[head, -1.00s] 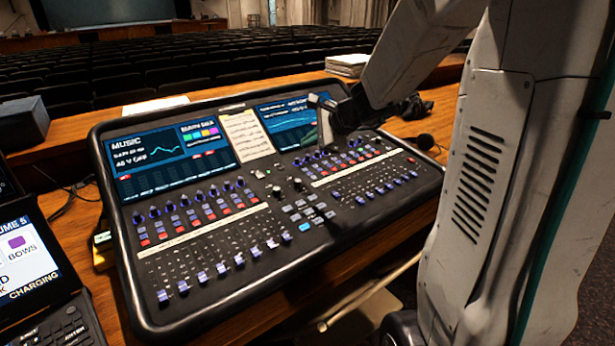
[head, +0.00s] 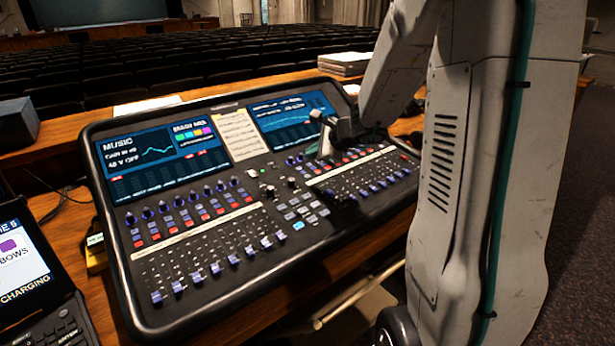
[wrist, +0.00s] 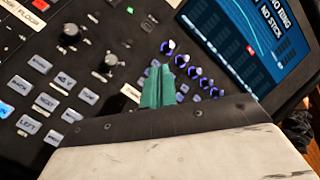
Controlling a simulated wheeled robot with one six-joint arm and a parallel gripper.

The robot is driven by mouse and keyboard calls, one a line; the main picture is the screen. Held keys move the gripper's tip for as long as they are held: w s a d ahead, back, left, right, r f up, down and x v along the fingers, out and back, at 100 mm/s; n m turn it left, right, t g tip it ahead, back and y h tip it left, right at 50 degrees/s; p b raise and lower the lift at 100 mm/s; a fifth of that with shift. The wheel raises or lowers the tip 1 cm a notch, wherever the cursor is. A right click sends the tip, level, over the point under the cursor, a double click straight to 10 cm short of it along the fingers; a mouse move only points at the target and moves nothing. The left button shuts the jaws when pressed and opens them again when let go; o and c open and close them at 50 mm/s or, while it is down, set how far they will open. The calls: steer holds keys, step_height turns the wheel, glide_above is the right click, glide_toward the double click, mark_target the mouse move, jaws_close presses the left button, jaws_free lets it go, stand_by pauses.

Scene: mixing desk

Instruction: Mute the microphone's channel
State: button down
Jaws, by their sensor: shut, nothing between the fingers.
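The mixing desk (head: 150,318) lies across the wooden table, with two lit screens, knobs, red buttons and faders. The left screen (head: 160,150) reads "MUSIC" and "48 V OFF". The individual channel labels are too small to read. My gripper (head: 326,150) is over the right bank, in front of the right screen (head: 290,112). In the wrist view its green fingertips (wrist: 158,88) are together and empty, near a row of blue knobs (wrist: 190,70). The fingers and wrist cover part of the panel below them. I cannot tell whether the tips touch it.
A paper sheet (head: 238,135) sits between the screens. Grey buttons (head: 300,208) fill the middle; the wrist view shows them labelled, one "LEFT" (wrist: 30,126). A charging device (head: 25,265) stands at the left. A stack of papers (head: 345,63) is behind the desk.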

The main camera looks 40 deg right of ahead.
steer(key=shift+w+f, duration=0.15)
steer(key=shift+f, duration=1.05)
steer(key=shift+w+f, duration=0.1)
steer(key=shift+f, duration=1.05)
steer(key=shift+f, duration=0.1)
steer(key=shift+f, duration=0.3)
steer(key=shift+f, duration=0.25)
stand_by(0.7)
steer(key=shift+r, duration=0.7)
steer(key=shift+s+r, duration=0.15)
steer(key=shift+r, duration=1.1)
steer(key=shift+s+r, duration=0.15)
steer(key=shift+r, duration=1.1)
